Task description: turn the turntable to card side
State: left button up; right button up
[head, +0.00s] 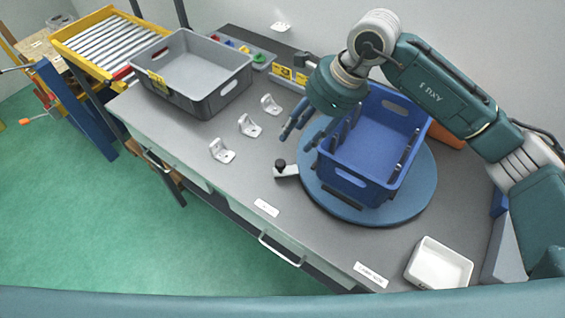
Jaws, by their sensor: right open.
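The turntable (418,207) is a round blue disc on the grey bench. A blue crate (355,190) with hand slots stands on it. A short pale arm with a black knob (281,165) sticks out at the disc's left edge. My right gripper (294,137) is open and empty, above the bench at the crate's left rear side, fingers pointing down and left. It is above and behind the knob in the picture and looks apart from it. My right wrist covers the crate's rear left corner. My left gripper is out of view.
White labels lie on the bench front, one left (267,208) and one right (371,274), text too small to read surely. Several metal brackets (249,126) stand left, near a grey crate (188,100). A white bin (438,264) sits front right. A roller conveyor (100,48) stands far left.

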aim_at(280, 162)
jog(key=x, duration=0.4)
jog(key=p+x, duration=0.1)
jog(key=x, duration=0.3)
jog(key=d+x, duration=0.1)
jog(key=x, duration=0.3)
jog(key=shift+w+a+f, duration=0.1)
jog(key=shift+f, duration=0.15)
jog(key=shift+w+a+f+p, duration=0.1)
jog(key=shift+f+p, duration=0.1)
jog(key=shift+f, duration=0.15)
jog(key=shift+a+f+p, duration=0.1)
jog(key=shift+f+p, duration=0.05)
jog(key=shift+f, duration=0.15)
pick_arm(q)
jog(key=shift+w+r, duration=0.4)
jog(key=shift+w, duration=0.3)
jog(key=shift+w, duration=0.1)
pick_arm(e)
jog(key=shift+c, duration=1.3)
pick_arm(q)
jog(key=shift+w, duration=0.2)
pick_arm(e)
grip_shut()
